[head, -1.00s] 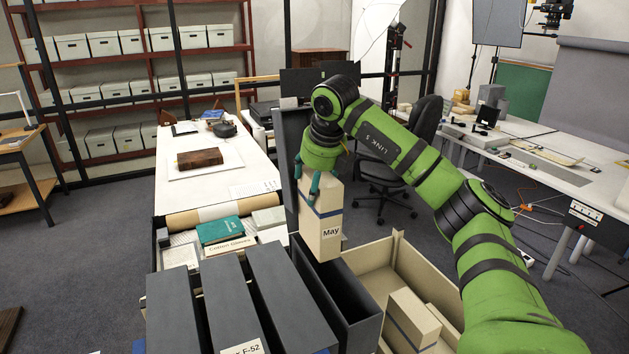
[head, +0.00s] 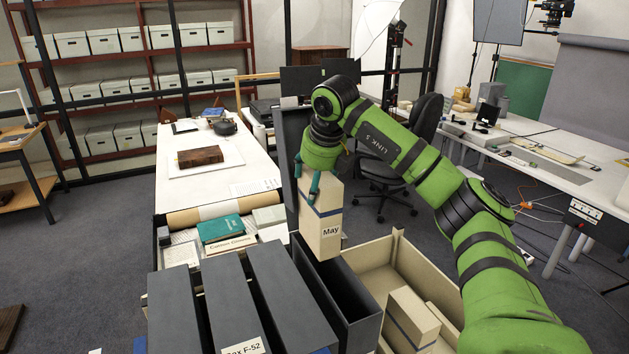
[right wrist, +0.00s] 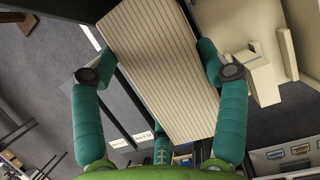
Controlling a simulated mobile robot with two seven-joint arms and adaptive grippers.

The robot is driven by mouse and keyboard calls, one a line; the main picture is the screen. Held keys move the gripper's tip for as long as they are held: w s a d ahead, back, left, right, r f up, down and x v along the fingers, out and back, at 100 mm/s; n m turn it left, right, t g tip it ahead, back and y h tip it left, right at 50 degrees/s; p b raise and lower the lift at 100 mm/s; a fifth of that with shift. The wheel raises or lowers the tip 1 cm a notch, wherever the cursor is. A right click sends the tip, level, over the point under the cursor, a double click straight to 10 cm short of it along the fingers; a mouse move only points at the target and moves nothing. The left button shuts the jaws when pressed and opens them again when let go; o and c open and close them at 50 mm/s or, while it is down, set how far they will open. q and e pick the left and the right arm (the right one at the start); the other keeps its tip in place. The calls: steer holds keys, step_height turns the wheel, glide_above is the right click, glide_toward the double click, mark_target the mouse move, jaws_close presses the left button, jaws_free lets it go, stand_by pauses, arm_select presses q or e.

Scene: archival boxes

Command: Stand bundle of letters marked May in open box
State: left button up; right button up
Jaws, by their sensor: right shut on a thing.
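The bundle of letters marked May (head: 322,228) is a cream block with a blue band, upright in the head view. My right gripper (head: 310,184) is shut on its upper part. In the right wrist view the two teal fingers of the right gripper (right wrist: 150,68) press on both sides of the bundle (right wrist: 160,65), whose striped paper edges face the camera. The open box (head: 368,325) is dark grey, with its lid raised behind. The bundle is over the back of its opening; the bundle's lower end hides part of the opening. My left gripper is not in view.
Closed grey boxes (head: 285,290) stand close on the left of the open box. A cream tray (head: 437,275) on the right holds other bundles (head: 408,320). Behind are a green cotton gloves box (head: 221,229) and a white table (head: 245,160) with a brown book (head: 200,156).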

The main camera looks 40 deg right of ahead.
steer(key=shift+f, duration=0.1)
steer(key=shift+f+b, duration=1.95)
steer(key=shift+f, duration=0.7)
steer(key=shift+f+b, duration=1.9)
steer(key=shift+f, duration=0.75)
